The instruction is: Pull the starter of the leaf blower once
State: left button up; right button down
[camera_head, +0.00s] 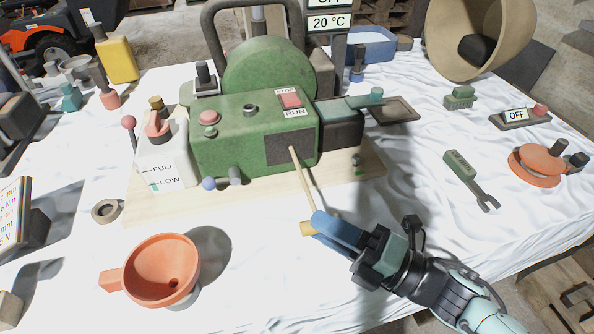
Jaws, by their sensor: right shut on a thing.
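The leaf blower is a green engine housing (235,130) on a pale wooden board, with a red STOP/RUN switch (289,100) on top. A straight tan starter cord (301,180) runs from the dark panel on its front, down and to the right. At its outer end is a yellow starter handle (307,229), partly hidden by blue fingertips. My right gripper (321,226) is shut on this handle, in front of the blower and apart from its housing. My left gripper is not in view.
An orange funnel (162,270) stands front left, near a small ring (106,211). A white tank (165,157) marked FULL and LOW adjoins the housing. A green wrench (470,180) and an orange disc (538,163) lie right. The cloth around my right gripper is mostly clear.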

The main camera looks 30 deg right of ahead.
jog(key=w+d+b, duration=0.1)
jog(key=w, duration=0.3)
jog(key=w+d+b, duration=0.1)
jog(key=w, duration=0.3)
jog(key=w+d+b, duration=0.1)
jog(key=w+b, duration=0.1)
jog(key=w, duration=0.3)
jog(key=shift+w+d+r, duration=0.1)
jog(key=shift+d+r, duration=0.2)
jog(key=shift+r, duration=0.1)
jog(key=shift+w+d+r, duration=0.1)
jog(key=shift+w+d, duration=0.05)
jog(key=shift+w, duration=0.3)
jog(key=c, duration=0.6)
grip_release()
jog(key=shift+f, duration=0.2)
jog(key=shift+s, duration=0.1)
jog(key=shift+f+v, duration=0.2)
jog(key=shift+v, duration=2.65)
